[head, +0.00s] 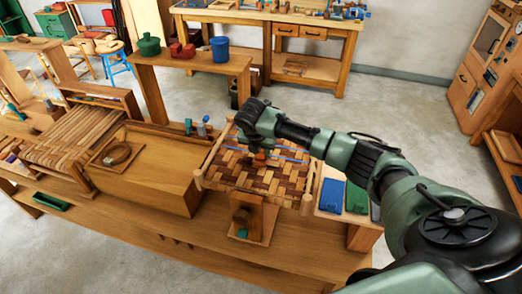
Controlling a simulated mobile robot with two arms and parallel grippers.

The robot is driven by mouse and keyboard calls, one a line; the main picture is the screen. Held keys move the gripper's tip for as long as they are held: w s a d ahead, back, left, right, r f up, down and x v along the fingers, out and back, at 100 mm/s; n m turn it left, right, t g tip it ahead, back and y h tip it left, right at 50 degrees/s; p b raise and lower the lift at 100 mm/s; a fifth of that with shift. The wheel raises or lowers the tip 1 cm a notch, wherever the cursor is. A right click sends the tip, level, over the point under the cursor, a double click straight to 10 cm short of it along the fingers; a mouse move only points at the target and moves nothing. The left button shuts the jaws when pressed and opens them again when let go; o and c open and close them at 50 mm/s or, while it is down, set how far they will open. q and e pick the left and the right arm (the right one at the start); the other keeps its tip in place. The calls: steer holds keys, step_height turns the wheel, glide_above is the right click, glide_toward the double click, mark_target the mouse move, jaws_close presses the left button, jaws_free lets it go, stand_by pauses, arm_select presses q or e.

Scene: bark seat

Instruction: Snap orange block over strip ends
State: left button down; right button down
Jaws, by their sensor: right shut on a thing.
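A woven bark seat (268,184) in a light wooden frame lies on the workbench near the middle of the head view. A thin blue strip (291,157) runs across its far part. My right gripper (256,158) points down over the seat, shut on the small orange block (261,155). The block is at or just above the blue strip; the gripper partly hides it, and I cannot tell whether it touches. The strip ends under the gripper are hidden. My left gripper is not in view.
A wooden block stand (254,218) is at the near edge. Blue and green trays (332,195) lie to the right. A shelf with pots (190,60) stands behind.

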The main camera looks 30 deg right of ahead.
steer(key=shift+f, duration=0.2)
stand_by(0.6)
steer(key=c, duration=0.5)
jaws_free()
steer(key=shift+r, duration=0.1)
steer(key=shift+r, duration=3.4)
steer(key=shift+f, duration=0.1)
